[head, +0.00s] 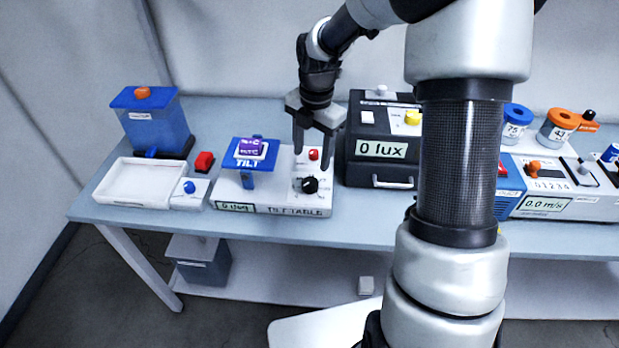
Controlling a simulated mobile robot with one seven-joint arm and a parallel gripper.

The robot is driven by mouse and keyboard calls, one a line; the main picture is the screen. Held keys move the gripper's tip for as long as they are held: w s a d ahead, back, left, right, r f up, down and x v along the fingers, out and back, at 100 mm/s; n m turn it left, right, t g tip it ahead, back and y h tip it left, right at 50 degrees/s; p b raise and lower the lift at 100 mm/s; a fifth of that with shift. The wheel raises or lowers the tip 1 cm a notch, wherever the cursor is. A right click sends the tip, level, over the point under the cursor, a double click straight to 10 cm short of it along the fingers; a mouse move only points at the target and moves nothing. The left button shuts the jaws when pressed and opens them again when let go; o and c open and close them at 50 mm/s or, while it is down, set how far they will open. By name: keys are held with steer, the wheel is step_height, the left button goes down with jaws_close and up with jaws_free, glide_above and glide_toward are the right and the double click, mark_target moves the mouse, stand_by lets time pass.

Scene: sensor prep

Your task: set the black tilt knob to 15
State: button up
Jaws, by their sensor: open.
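The black tilt knob (310,185) sits on the right side of the white tilt table unit (285,208). Its dial marks are too small to read. A green display (235,206) on the unit's front left is too small to read surely. A blue tilt platform (243,162) on the unit's left carries a purple and white piece (251,148). My gripper (314,168) points down with its fingers apart, over the right part of the unit close to the knob. I cannot tell whether a finger touches the knob.
A red button (314,154) lies just behind the knob, between the fingers in the picture. The black lux box (382,165) stands close on the right. A white tray (138,183), red block (204,161) and blue container (155,128) stand left. My arm hides part of the table.

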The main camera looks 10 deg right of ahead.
mark_target(309, 183)
steer(key=f, duration=0.9)
steer(key=shift+w+a+f, duration=0.15)
steer(key=shift+w+f, duration=0.1)
steer(key=shift+f, duration=0.1)
steer(key=shift+c, duration=0.3)
steer(key=c, duration=1)
